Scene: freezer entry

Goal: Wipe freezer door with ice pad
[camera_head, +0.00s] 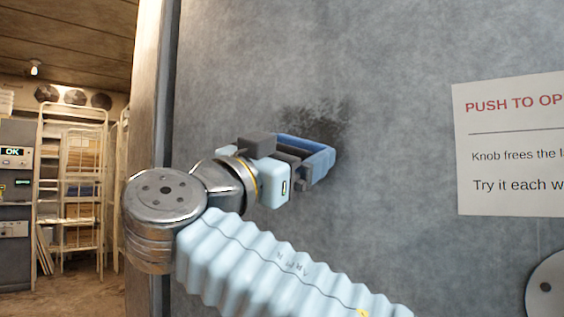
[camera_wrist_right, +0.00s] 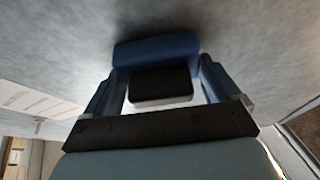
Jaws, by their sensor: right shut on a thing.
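The grey freezer door (camera_head: 400,60) fills most of the head view. A dark, patchy smudge (camera_head: 322,110) marks its surface. My right gripper (camera_head: 302,166) is shut on a blue ice pad (camera_head: 318,160), whose far face is at the door, just below the smudge. I cannot tell whether the pad presses on the door. In the right wrist view the blue pad (camera_wrist_right: 155,50) lies ahead of my gripper (camera_wrist_right: 160,88), close to the grey surface, with a dark shadow beyond it. My left gripper is not in view.
A white paper sign (camera_head: 510,145) reading "PUSH TO OP…" is on the door at right. A round metal plate (camera_head: 548,285) is below it. Left of the door edge stand a white rack (camera_head: 72,190) and a grey cabinet with an OK display (camera_head: 14,152).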

